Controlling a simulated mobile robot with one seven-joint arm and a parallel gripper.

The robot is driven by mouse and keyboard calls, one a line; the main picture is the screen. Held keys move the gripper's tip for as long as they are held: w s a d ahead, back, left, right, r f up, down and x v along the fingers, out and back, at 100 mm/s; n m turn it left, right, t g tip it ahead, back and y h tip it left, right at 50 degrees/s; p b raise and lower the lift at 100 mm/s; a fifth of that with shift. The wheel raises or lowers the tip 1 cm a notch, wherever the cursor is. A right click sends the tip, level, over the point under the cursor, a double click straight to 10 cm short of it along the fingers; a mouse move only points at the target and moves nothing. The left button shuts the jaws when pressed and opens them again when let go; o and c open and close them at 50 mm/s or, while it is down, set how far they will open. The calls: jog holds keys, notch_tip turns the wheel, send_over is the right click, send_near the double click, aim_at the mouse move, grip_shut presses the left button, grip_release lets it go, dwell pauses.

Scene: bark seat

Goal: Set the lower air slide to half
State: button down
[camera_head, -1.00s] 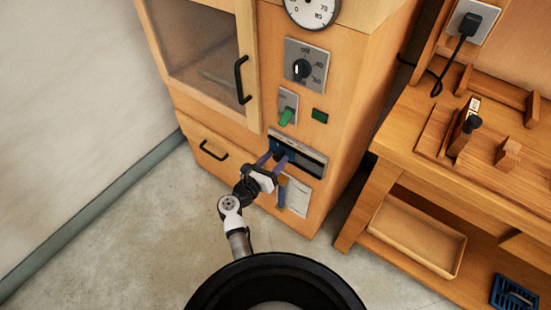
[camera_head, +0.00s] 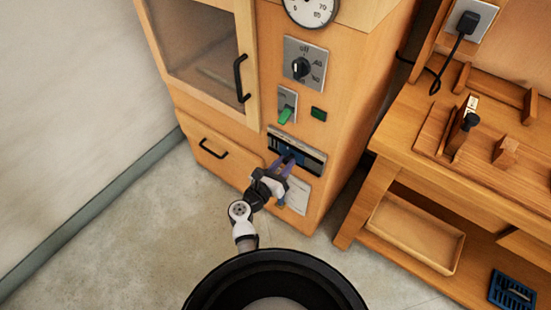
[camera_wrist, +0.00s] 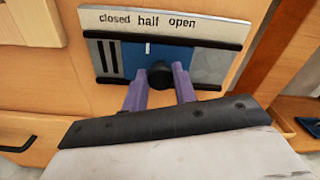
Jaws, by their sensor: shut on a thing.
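The lower air slide (camera_head: 313,161) is a blue plate in a dark-railed frame on the wooden cabinet front. In the wrist view, the slide (camera_wrist: 128,58) sits under a label strip (camera_wrist: 105,18) reading closed, half, open. A white mark on the blue plate is roughly below "half". Dark slots show at the left of the frame. My gripper (camera_head: 287,160) has its purple fingers on either side of the slide's round black knob (camera_wrist: 160,75). In the wrist view, my gripper (camera_wrist: 159,80) is shut on this knob, whose lower part is partly hidden by the fingers.
Above the slide are a green switch (camera_head: 286,114), a dial knob (camera_head: 300,67) and a gauge (camera_head: 311,8). A drawer handle (camera_head: 213,148) sticks out at left. A wooden bench (camera_head: 425,150) stands close at right. The floor at left is clear.

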jog(key=c, duration=1.1)
grip_release()
jog(key=shift+s, duration=0.1)
